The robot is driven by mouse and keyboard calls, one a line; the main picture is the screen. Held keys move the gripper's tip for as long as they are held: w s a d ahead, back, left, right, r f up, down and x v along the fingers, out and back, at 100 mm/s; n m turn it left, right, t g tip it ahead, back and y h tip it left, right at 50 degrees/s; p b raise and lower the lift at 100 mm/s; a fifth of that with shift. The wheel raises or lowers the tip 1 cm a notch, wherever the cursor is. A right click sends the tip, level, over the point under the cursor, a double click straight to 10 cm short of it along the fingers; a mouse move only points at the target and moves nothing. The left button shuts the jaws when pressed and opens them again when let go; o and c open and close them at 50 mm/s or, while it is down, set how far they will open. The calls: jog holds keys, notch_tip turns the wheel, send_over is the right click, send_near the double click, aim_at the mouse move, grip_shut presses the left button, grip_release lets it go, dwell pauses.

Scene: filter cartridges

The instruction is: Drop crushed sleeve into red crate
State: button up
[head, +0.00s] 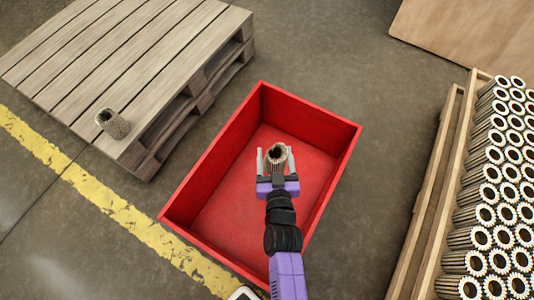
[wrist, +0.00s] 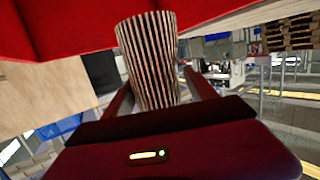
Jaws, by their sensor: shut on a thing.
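The red crate (head: 215,160) stands on the floor in the middle of the head view, its inside bare apart from what my arm covers. My gripper (head: 277,163) is over the crate's inside and shut on a pleated sleeve (head: 277,155). The sleeve (wrist: 150,60) also shows between the two fingers in the wrist view, with brown and pale pleats. I cannot tell from these views how it is crushed. The height of the sleeve above the crate floor is hard to tell.
A wooden pallet (head: 120,60) lies at upper left with another sleeve (head: 113,123) on its near corner. A wooden rack (head: 430,210) packed with several sleeves (head: 490,190) is at right. A yellow floor line (head: 90,190) runs at lower left.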

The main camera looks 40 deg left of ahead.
notch_tip(320, 180, down, 6)
jog(key=b, duration=0.5)
jog(key=shift+b, duration=0.35)
jog(key=o, duration=1.4)
jog(key=p+v, duration=0.1)
jog(key=v, duration=0.6)
jog(key=shift+s+d+r+p, duration=0.2)
jog(key=shift+s+d+p, duration=0.05)
jog(key=shift+d+p, duration=0.1)
